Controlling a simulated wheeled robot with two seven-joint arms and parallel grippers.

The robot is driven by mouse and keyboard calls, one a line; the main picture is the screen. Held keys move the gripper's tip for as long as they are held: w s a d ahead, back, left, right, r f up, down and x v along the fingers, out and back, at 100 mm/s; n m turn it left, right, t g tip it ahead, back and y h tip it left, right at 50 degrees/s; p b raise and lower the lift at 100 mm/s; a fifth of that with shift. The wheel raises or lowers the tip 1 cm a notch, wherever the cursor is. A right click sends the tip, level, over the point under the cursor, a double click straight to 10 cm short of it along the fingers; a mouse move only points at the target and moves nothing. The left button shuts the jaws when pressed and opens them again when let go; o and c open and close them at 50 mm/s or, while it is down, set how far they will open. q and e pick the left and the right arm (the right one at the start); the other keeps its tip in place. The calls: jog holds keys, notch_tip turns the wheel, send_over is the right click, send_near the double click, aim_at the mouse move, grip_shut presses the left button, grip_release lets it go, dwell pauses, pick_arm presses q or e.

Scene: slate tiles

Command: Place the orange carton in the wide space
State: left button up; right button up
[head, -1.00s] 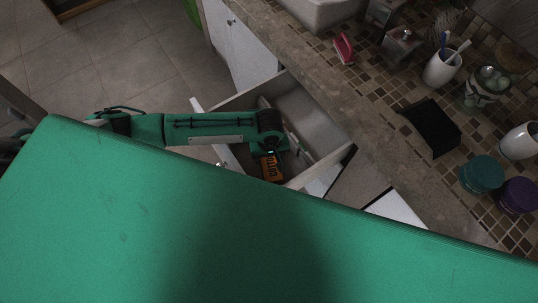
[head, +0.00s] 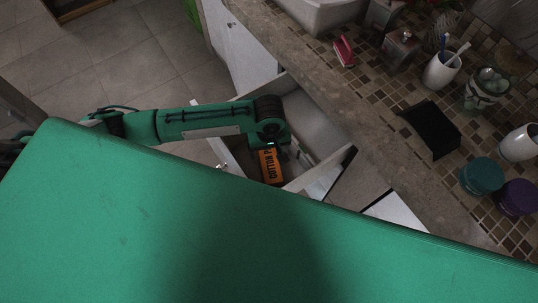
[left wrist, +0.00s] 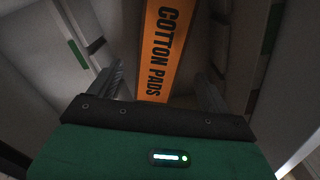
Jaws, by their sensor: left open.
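The orange carton (head: 270,167), lettered COTTON PADS, is in the open drawer (head: 318,122) near its lower end in the head view. In the left wrist view the carton (left wrist: 160,50) runs away from me between the two fingers. My left gripper (left wrist: 163,85) is open, with a visible gap between the carton and each finger. In the head view my left gripper (head: 273,146) is over the drawer at the carton's upper end, its fingers mostly hidden by the wrist. I cannot tell the wide space's exact bounds. My right gripper is out of view.
Drawer walls and dividers (left wrist: 85,35) flank the gripper closely. The tiled counter beside the drawer holds a black tray (head: 430,128), a teal jar (head: 481,175), a purple jar (head: 516,195) and a white cup with toothbrushes (head: 442,68). My green body covers the lower picture.

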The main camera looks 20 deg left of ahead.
aim_at(269, 158)
pick_arm(q)
notch_tip(269, 158, up, 6)
jog(key=shift+f, duration=0.15)
dwell(0.6)
